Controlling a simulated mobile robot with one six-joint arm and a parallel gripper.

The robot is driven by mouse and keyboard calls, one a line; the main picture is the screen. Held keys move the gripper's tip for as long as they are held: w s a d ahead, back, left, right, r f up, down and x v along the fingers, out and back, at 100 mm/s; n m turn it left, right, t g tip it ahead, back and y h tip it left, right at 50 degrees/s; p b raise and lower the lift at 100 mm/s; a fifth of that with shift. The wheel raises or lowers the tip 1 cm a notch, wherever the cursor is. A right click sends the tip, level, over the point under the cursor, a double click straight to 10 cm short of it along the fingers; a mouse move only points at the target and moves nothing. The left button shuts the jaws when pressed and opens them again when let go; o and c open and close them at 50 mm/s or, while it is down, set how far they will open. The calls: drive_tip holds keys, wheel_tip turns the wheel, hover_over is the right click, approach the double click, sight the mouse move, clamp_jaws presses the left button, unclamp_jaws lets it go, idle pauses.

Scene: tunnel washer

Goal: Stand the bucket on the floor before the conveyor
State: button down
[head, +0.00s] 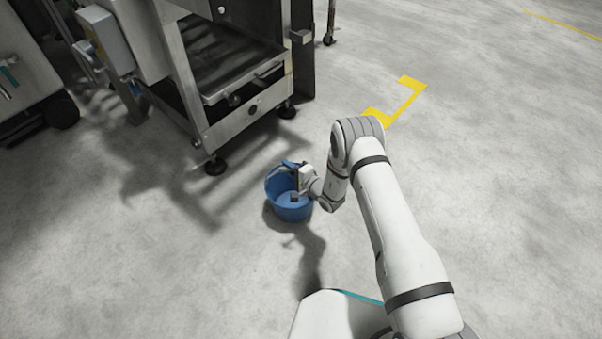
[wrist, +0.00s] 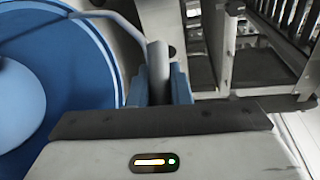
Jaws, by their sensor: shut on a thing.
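The blue bucket (head: 290,211) is upright in front of the steel-framed conveyor (head: 240,117), a little clear of its front foot. A dark shadow lies close around its base; whether it touches the floor (head: 200,275) is hard to tell. My gripper (head: 294,181) is at the bucket's top right, shut on it, seemingly at the handle. In the wrist view the bucket (wrist: 100,60) fills the left side, its thin grey handle wire leads toward my gripper (wrist: 160,75), and blue parts show on both sides of a grey finger. The exact grip is partly hidden.
The conveyor stands on black feet (head: 215,167), with a grey box (head: 105,40) on its left side. A wheeled machine (head: 40,85) is at the far left. Yellow floor marking (head: 405,95) lies to the right. The floor left and right of the bucket is clear.

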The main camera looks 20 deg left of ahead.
drive_tip(key=shift+r, duration=0.1)
drive_tip(key=c, duration=1.3)
unclamp_jaws()
drive_tip(key=shift+c, duration=0.2)
